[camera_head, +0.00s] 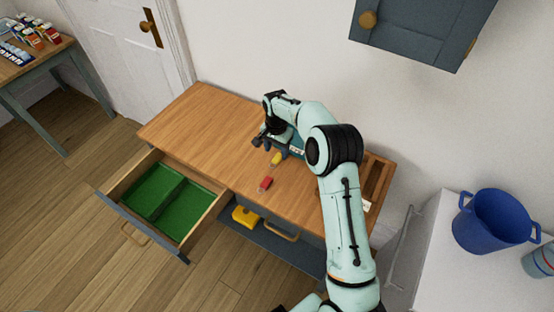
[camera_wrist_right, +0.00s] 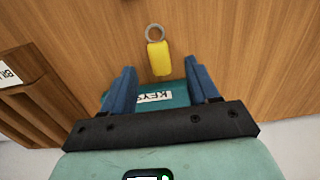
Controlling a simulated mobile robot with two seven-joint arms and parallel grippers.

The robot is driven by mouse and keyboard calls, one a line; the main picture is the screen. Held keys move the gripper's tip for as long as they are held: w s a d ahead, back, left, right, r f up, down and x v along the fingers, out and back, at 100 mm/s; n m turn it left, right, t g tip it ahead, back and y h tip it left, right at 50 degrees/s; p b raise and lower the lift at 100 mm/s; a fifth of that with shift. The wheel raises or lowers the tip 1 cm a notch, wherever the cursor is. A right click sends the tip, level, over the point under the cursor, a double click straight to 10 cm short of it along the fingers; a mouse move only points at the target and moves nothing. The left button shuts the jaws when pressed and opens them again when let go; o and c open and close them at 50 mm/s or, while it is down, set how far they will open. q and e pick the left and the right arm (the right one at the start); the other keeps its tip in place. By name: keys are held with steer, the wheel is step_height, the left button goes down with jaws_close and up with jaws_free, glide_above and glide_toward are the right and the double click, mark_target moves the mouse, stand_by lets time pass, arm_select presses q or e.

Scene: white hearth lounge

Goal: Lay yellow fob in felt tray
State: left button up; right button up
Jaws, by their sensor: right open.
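The yellow fob (camera_head: 277,158) lies on the wooden top of the desk, just in front of my right gripper (camera_head: 270,147). In the right wrist view the yellow fob (camera_wrist_right: 158,58) has a metal ring, and the open blue fingers (camera_wrist_right: 161,66) point toward it from either side, with nothing held. A teal holder labelled KEYS (camera_wrist_right: 180,97) shows beneath the fingers. The green felt tray (camera_head: 160,190) is in the pulled-out drawer at the left; it has a divider and looks empty. My left gripper is not in view.
A red fob (camera_head: 265,184) lies nearer the desk's front edge. A wooden letter rack (camera_head: 378,180) stands at the desk's right end. A yellow object (camera_head: 245,216) sits on the shelf below. The desk's left half (camera_head: 200,120) is clear.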

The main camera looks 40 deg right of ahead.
mark_target(277, 157)
step_height(277, 157, down, 4)
steer(key=shift+d+f, duration=0.1)
jaws_close()
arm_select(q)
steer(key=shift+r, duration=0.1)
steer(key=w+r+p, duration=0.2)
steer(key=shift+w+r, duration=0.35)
arm_select(e)
step_height(277, 157, up, 20)
